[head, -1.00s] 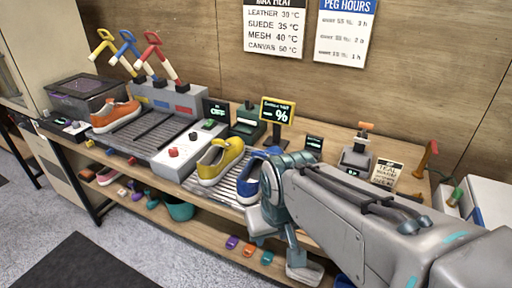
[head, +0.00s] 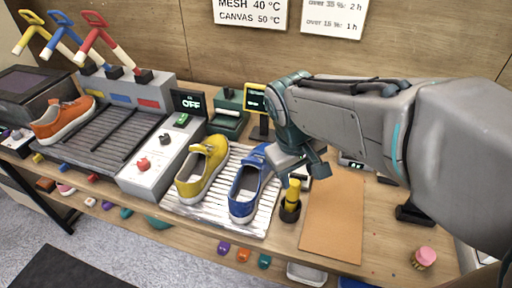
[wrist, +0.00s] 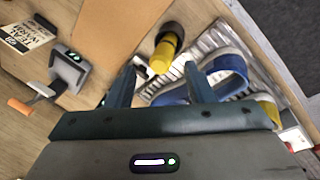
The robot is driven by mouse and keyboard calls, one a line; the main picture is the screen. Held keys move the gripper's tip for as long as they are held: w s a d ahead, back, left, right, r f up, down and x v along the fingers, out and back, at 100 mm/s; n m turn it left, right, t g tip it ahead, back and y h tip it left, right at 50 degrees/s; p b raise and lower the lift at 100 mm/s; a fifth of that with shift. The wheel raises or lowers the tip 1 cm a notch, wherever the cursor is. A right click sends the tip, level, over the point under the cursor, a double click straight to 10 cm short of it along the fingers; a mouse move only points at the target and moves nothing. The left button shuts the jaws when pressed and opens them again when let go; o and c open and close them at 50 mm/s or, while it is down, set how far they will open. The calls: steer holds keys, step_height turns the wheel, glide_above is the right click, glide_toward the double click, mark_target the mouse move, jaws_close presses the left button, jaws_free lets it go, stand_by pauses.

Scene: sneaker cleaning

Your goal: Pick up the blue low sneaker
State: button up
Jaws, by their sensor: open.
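The blue low sneaker (head: 248,190) stands on a ribbed metal tray (head: 172,203), just right of a yellow sneaker (head: 203,168). My gripper (head: 300,168) is beside the blue sneaker's rear right end as seen in the head view, with my arm covering part of that area. In the wrist view my gripper (wrist: 158,80) shows two spread fingers with nothing held between them. The blue sneaker (wrist: 215,82) lies beyond and around the right finger in that view. I cannot tell whether the finger touches it.
A yellow-topped item in a dark cup (head: 291,200) stands close to the right of the blue sneaker. A brown mat (head: 333,215) lies further right. An orange sneaker (head: 64,120) sits on a dark ribbed bed at the left. A grey control box (head: 150,165) borders the tray.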

steer(key=w+a+r+n+h, duration=0.1)
steer(key=w+a+n+h, duration=0.2)
steer(key=w+a+n, duration=0.45)
steer(key=t+h, duration=0.1)
steer(key=t, duration=0.1)
glide_toward(250, 160)
steer(key=shift+n, duration=0.25)
steer(key=x, duration=0.6)
steer(key=shift+s+a+f+p, duration=0.2)
steer(key=shift+f+p, duration=0.1)
steer(key=shift+p, duration=0.1)
steer(key=shift+d+r+p+x, duration=0.15)
steer(key=shift+p+x, duration=0.1)
steer(key=shift+x, duration=1.1)
steer(key=shift+d+r+p+x, duration=0.1)
steer(key=shift+p+x, duration=0.15)
steer(key=shift+x, duration=1.1)
steer(key=shift+w, duration=0.2)
jaws_close()
